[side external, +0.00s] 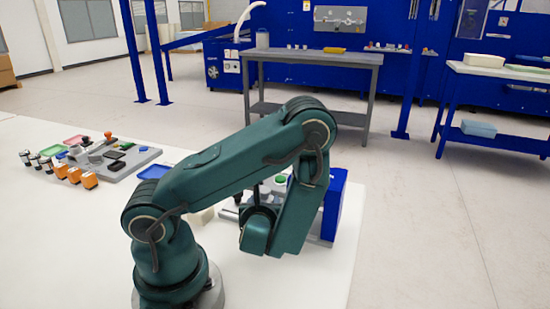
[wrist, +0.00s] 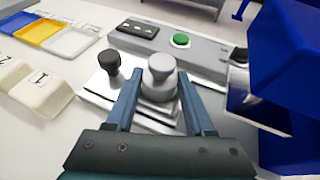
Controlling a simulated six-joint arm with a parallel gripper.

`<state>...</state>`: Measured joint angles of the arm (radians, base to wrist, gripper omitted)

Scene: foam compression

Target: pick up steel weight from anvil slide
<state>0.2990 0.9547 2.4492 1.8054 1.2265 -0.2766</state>
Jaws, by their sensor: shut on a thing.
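The anvil slide (wrist: 98,83) is a flat silver plate with a black knob (wrist: 112,64) to the left of the weight. The weight stands over the plate; I cannot tell whether its base touches it.
A grey housing with a green button (wrist: 180,40) lies behind the slide. A blue block (wrist: 295,55) stands close on the right. White lettered blocks (wrist: 50,90) and coloured trays (wrist: 70,42) are at left. The white table (side external: 70,235) has free room at left front.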

